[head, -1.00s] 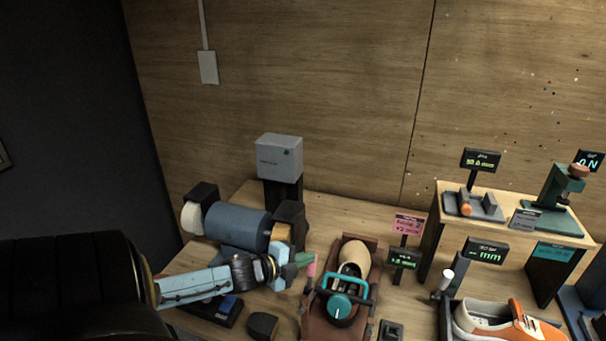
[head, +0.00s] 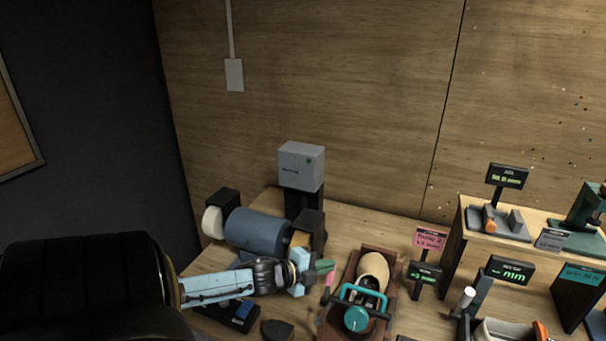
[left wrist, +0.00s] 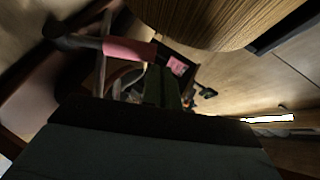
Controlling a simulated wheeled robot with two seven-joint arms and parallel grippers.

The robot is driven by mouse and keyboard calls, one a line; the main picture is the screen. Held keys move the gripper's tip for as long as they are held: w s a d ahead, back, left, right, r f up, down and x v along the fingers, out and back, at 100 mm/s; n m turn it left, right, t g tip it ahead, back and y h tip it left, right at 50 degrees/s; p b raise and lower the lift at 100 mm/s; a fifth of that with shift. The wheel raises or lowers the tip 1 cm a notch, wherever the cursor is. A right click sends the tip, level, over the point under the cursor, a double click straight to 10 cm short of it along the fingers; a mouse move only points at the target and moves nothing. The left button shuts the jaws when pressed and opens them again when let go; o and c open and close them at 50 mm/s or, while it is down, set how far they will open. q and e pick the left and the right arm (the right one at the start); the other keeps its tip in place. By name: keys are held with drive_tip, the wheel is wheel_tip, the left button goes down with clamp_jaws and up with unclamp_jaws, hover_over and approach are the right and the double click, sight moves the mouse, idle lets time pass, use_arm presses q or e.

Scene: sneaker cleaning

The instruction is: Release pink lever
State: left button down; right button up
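The pink lever (head: 330,279) stands at the left side of the brown fixture (head: 352,328) that holds a beige shoe form (head: 373,270) and a teal handle and knob. My left gripper (head: 327,266) has green fingertips right at the lever's top. In the left wrist view the pink lever (left wrist: 128,48) lies just beyond and left of the dark green fingers (left wrist: 162,86). The fingers look close together, with no lever between them. Whether they touch the lever is hard to tell. My right gripper is not in view.
A blue roller (head: 257,230) and a grey box on a post (head: 301,166) stand behind my left gripper. A pink label (head: 431,238) and a small display (head: 425,273) stand right of the fixture. A raised shelf (head: 480,250) with gauges is farther right.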

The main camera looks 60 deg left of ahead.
use_arm(q)
drive_tip(key=s+d+r+p, duration=0.1)
drive_tip(key=s+r+p, duration=0.2)
drive_tip(key=s+r, duration=0.3)
drive_tip(key=shift+f+p+v, duration=0.3)
drive_tip(key=shift+f+v, duration=0.1)
drive_tip(key=shift+v, duration=2.15)
drive_tip(key=shift+s+d, duration=0.15)
drive_tip(key=shift+d, duration=0.1)
